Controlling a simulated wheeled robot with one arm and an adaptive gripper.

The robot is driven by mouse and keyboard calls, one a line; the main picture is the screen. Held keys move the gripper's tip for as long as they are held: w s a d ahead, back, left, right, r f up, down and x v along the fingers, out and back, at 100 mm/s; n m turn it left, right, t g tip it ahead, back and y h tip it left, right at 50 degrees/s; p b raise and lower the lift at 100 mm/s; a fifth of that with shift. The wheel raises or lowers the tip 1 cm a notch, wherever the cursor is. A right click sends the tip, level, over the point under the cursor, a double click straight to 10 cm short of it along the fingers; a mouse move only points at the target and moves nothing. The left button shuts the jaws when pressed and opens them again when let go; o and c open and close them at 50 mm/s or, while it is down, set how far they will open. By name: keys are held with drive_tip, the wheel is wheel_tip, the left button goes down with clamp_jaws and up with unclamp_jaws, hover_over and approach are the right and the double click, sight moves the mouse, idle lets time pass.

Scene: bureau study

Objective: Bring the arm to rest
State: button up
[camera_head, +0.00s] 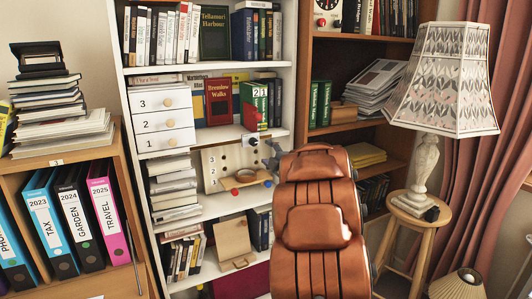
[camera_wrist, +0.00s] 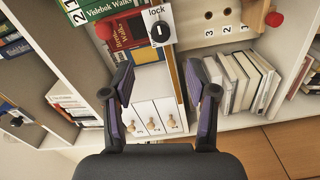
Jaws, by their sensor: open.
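My gripper (camera_wrist: 158,80) is open in the wrist view, its two purple-and-grey fingers spread apart with nothing between them. The fingers point towards the bookcase, with the small white drawers (camera_wrist: 152,112) visible beyond and between them. In the head view a grey part that looks like my gripper (camera_head: 273,157) shows in front of the white bookcase (camera_head: 205,212), just left of the brown chair's top. The chair hides whatever lies behind it, and most of my arm does not show.
A brown leather chair (camera_head: 318,250) stands centre front. A lamp (camera_head: 425,165) stands on a round stool (camera_head: 415,212) at right. A black-knobbed lock plate (camera_head: 250,140), also in the wrist view (camera_wrist: 160,32), is near the green book (camera_head: 253,108). Binders (camera_head: 70,215) fill the left shelf.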

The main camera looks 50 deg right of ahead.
drive_tip(key=shift+s, duration=0.1)
idle(0.6)
drive_tip(key=s+a+f+m+g+p, duration=0.15)
drive_tip(key=s+a+m+g, duration=0.25)
drive_tip(key=a, duration=0.5)
drive_tip(key=s+a+f+m+g+p, duration=0.1)
drive_tip(key=s+a+m+g+p, duration=0.2)
drive_tip(key=a, duration=0.5)
drive_tip(key=s+a+f+m+g+p, duration=0.15)
drive_tip(key=s+a+m+g, duration=0.3)
drive_tip(key=a, duration=0.45)
drive_tip(key=s+a+f+g+y+p, duration=0.3)
drive_tip(key=s+a+g+y, duration=0.2)
drive_tip(key=s+a, duration=1.7)
drive_tip(key=s+g, duration=0.2)
drive_tip(key=s, duration=0.2)
drive_tip(key=shift+s+y, duration=0.15)
drive_tip(key=shift+y, duration=0.25)
